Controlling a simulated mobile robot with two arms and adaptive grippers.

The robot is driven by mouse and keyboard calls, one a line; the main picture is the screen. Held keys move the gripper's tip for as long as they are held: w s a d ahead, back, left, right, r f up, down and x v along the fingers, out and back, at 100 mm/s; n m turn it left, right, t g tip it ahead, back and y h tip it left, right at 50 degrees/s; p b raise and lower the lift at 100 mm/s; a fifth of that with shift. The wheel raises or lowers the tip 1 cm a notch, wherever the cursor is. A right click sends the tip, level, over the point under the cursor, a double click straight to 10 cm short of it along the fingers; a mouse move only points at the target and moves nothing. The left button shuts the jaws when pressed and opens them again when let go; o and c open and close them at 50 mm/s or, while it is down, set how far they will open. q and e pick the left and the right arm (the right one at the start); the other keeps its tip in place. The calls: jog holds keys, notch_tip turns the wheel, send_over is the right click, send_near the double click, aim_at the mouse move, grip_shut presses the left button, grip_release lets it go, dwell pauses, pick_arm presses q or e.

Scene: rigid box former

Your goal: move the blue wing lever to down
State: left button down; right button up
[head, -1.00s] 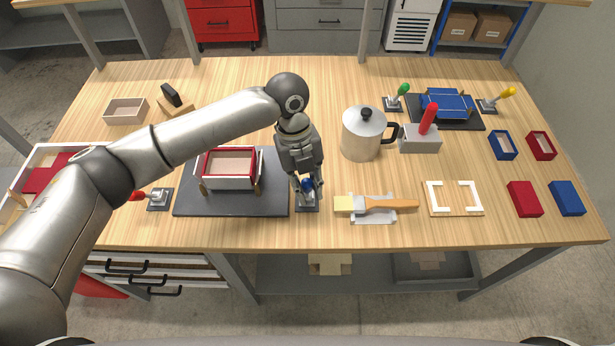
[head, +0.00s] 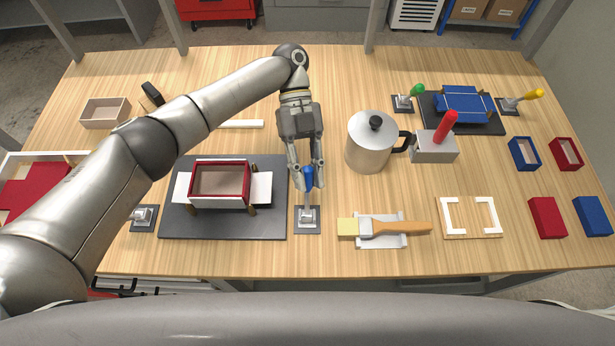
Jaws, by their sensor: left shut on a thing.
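The blue wing lever (head: 308,182) stands on a small grey base (head: 307,216) at the front right edge of the dark former plate (head: 230,228). Its blue handle points toward the back of the table from the base. My left gripper (head: 307,178) is shut on the handle, with its fingers on either side of it. On the plate sits a red-rimmed box (head: 220,184), with a white flap out on its left and another white flap (head: 262,188) on its right. My right gripper is not in view.
A metal pot (head: 368,145) and a grey block with a red handle (head: 445,130) stand to the right. A brush (head: 400,228) lies at the front right. Another lever base (head: 144,216) stands left of the plate, its handle hidden by my arm.

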pick_arm(q)
jog(key=shift+w+f+g, duration=0.25)
jog(key=shift+w+g, duration=0.05)
jog(key=shift+w+g+b, duration=0.15)
jog(key=shift+g+b, duration=0.25)
jog(key=shift+b, duration=0.1)
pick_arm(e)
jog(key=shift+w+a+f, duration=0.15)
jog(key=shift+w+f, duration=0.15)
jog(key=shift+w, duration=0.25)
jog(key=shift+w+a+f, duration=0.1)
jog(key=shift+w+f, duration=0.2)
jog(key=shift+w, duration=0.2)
pick_arm(q)
jog(key=shift+f, duration=0.1)
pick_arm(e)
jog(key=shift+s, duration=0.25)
pick_arm(q)
jog(key=c, duration=1.3)
grip_release()
jog(key=shift+w, duration=0.1)
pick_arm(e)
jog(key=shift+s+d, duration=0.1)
pick_arm(q)
notch_tip(320, 180, up, 10)
